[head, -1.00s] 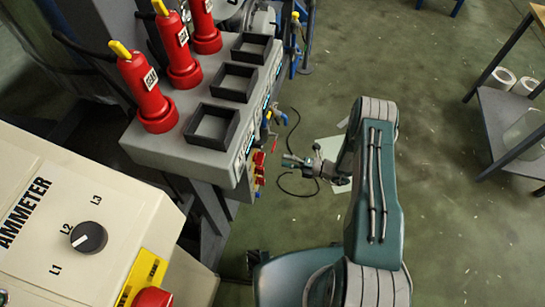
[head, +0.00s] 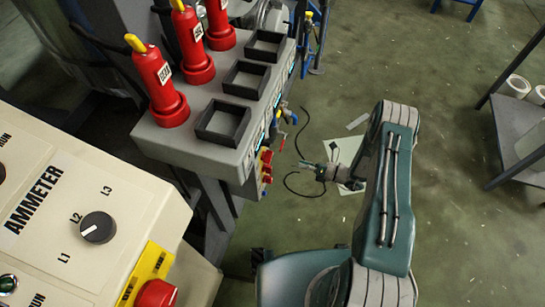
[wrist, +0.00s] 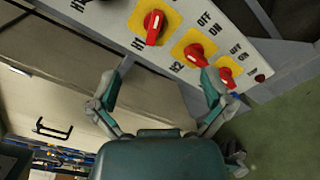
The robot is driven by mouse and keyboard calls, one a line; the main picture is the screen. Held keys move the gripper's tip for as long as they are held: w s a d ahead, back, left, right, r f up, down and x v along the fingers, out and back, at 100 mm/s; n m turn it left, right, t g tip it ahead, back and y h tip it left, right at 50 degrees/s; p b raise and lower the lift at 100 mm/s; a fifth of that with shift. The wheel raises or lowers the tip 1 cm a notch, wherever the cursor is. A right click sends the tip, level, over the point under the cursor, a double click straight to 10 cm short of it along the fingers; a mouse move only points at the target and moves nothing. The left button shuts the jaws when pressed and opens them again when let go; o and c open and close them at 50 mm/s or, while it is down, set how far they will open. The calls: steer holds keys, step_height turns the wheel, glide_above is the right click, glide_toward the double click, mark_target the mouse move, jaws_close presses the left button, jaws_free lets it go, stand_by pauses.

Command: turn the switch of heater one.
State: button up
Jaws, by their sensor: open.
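In the wrist view a pale panel carries red rotary switches on yellow plates. The switch by the label H1 (wrist: 153,25) is at the top centre. The switch by the label H2 (wrist: 197,55) is lower right, and a third red switch (wrist: 227,74) is beyond it. OFF and ON labels stand beside them. My gripper (wrist: 167,74) is open and empty, its fingers spread wide below the H1 and H2 switches. In the head view my gripper (head: 324,171) is apart from and right of the red switches (head: 266,160) on the grey console's side.
The grey console (head: 185,145) carries red handles with yellow tips (head: 160,80) and black square frames (head: 223,122). A cream ammeter cabinet (head: 150,215) with a black knob stands lower left. A shelf (head: 515,120) stands at right. Green floor between is mostly open.

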mark_target(269, 156)
steer(key=w+a+n, duration=0.1)
steer(key=a+n, duration=0.2)
steer(key=n, duration=0.1)
steer(key=w+a+n, duration=0.1)
steer(key=a+n, duration=0.3)
steer(key=n, duration=0.1)
steer(key=w+a+n, duration=0.1)
steer(key=a+n, duration=0.3)
steer(key=n, duration=0.1)
steer(key=shift+a, duration=0.1)
steer(key=shift+r, duration=0.1)
steer(key=c, duration=1.1)
